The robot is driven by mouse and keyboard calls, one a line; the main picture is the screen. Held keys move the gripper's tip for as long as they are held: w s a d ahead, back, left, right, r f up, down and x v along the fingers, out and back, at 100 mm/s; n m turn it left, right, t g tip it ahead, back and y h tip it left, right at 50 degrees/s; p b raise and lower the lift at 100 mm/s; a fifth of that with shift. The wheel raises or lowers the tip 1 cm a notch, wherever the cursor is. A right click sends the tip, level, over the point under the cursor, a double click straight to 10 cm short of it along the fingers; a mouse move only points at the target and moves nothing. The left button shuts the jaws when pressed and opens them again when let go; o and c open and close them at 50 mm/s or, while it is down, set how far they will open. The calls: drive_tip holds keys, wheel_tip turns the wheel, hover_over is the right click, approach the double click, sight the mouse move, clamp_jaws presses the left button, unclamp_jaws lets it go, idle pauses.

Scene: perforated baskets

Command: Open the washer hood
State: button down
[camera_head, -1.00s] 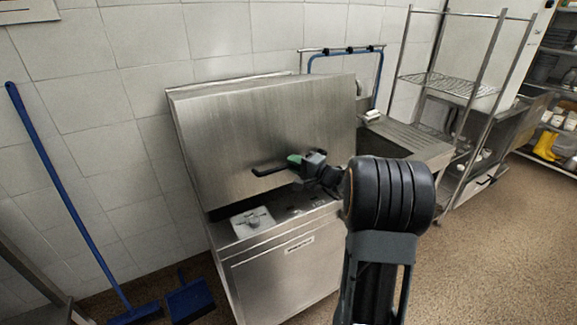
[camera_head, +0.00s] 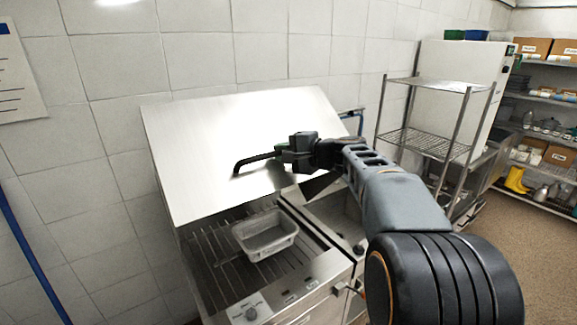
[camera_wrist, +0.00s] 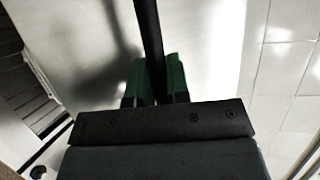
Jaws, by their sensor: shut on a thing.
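The washer hood (camera_head: 225,140) is a shiny steel panel, raised and tilted back, with the washer's inside showing beneath it. Its black bar handle (camera_head: 250,163) stands out from the hood's lower front. My gripper (camera_head: 283,152) reaches in from the right and is shut on this handle. In the wrist view the handle (camera_wrist: 149,35) runs between the green fingers of my gripper (camera_wrist: 156,80), with the hood's steel (camera_wrist: 85,40) behind it. A grey perforated basket (camera_head: 265,236) sits on the wire rack inside the washer.
The washer's front control panel (camera_head: 250,312) is below the opening. A wire shelf rack (camera_head: 430,143) stands at the right, with stocked shelves (camera_head: 548,120) farther back. A blue pole (camera_head: 30,262) leans at the left wall. Floor shows at the right.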

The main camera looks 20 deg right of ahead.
drive_tip(key=shift+w+a+r+p, duration=0.1)
drive_tip(key=shift+w+r+p, duration=0.2)
drive_tip(key=shift+r, duration=0.4)
drive_tip(key=shift+w+a+r+p, duration=0.1)
drive_tip(key=shift+w+r, duration=0.3)
drive_tip(key=shift+r, duration=0.3)
drive_tip(key=c, duration=1.1)
unclamp_jaws()
drive_tip(key=shift+f, duration=0.1)
drive_tip(key=b+v, duration=0.4)
drive_tip(key=v, duration=1)
drive_tip(key=shift+w, duration=0.15)
